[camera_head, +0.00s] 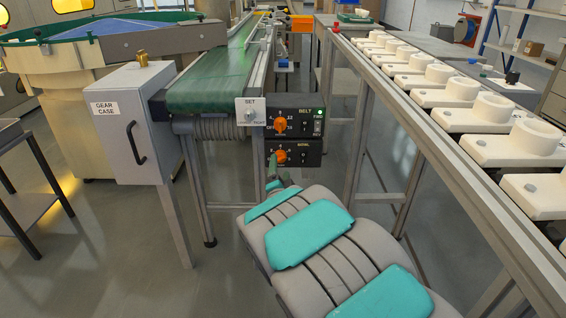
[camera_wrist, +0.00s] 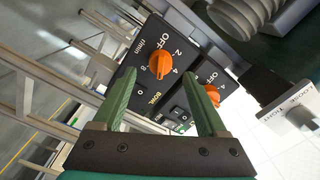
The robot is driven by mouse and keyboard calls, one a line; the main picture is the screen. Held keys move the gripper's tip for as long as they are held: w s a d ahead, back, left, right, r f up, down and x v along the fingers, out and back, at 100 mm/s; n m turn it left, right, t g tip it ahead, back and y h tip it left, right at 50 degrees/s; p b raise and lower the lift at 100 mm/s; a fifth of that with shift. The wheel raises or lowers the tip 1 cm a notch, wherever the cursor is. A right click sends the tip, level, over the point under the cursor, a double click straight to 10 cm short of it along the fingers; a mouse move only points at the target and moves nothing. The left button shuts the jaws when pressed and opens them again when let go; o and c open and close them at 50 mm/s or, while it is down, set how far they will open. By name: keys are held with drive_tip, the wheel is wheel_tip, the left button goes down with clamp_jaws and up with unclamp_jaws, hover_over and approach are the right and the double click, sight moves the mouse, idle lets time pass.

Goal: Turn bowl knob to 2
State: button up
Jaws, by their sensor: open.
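The orange bowl knob (camera_wrist: 163,65) sits on the black panel marked BOWL (camera_wrist: 141,75), with OFF, 2, 4 and other numbers around it. I cannot tell surely which mark it points at. In the head view the knob (camera_head: 281,157) is on the lower black box (camera_head: 311,153). My gripper (camera_wrist: 159,73) is open, its green fingers on either side of the knob in the wrist view. I cannot tell whether they touch it.
An orange belt knob (camera_head: 280,125) is on the box directly above. A SET plate with a small knob (camera_head: 249,115) is at upper left. The green conveyor (camera_head: 205,92) and grey gear case (camera_head: 130,130) stand left; a rail frame with white fixtures (camera_head: 470,112) stands right.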

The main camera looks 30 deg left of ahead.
sight(281, 161)
drive_tip(key=shift+x, duration=2)
drive_tip(key=shift+c, duration=0.3)
clamp_jaws()
